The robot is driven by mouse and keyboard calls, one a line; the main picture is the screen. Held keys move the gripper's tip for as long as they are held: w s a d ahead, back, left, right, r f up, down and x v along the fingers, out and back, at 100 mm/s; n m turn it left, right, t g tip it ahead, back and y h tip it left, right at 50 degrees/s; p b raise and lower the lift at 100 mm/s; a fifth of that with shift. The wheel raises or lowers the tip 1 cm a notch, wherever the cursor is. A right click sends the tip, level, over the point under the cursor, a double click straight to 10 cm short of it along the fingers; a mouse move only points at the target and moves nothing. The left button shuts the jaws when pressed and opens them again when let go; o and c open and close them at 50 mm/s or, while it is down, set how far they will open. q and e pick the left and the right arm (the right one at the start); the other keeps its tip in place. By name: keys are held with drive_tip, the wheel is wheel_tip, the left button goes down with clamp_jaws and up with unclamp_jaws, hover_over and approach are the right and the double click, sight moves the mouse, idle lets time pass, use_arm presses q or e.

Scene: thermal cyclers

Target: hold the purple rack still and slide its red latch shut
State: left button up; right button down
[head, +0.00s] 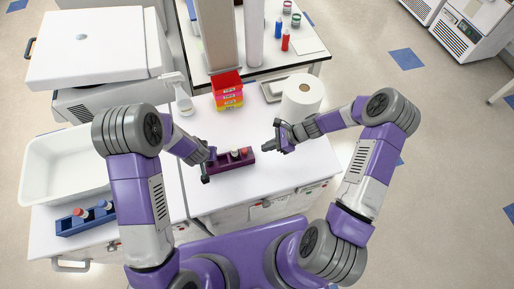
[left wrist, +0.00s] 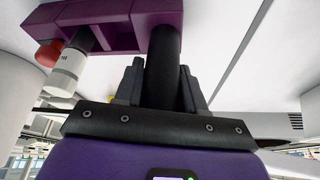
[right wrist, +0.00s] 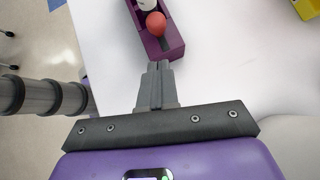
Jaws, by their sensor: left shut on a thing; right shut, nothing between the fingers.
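The purple rack (head: 226,162) lies on the white bench in the head view. It also shows in the left wrist view (left wrist: 110,28) and in the right wrist view (right wrist: 172,46). My left gripper (head: 207,166) is at its left end, shut on a dark upright post (left wrist: 163,65) of the rack. A round red knob (right wrist: 156,23), apparently the latch, sits near the rack's right end, beside a dark slot. A white vial (right wrist: 147,4) stands beside the knob. My right gripper (head: 278,140) is shut and empty, just off the rack's right end, its tips (right wrist: 157,68) pointing towards it.
Stacked coloured boxes (head: 228,90) and a paper roll (head: 302,97) stand behind the rack. A spray bottle (head: 182,98) stands at the back left. A blue rack (head: 86,218) and white basin (head: 62,165) are further left. The bench in front of the purple rack is clear.

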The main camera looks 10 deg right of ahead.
drive_tip(key=v, duration=0.8)
drive_tip(key=shift+r, duration=0.1)
use_arm(q)
drive_tip(key=o, duration=1.2)
drive_tip(key=shift+a, duration=0.1)
drive_tip(key=shift+o, duration=0.2)
drive_tip(key=shift+r, duration=0.1)
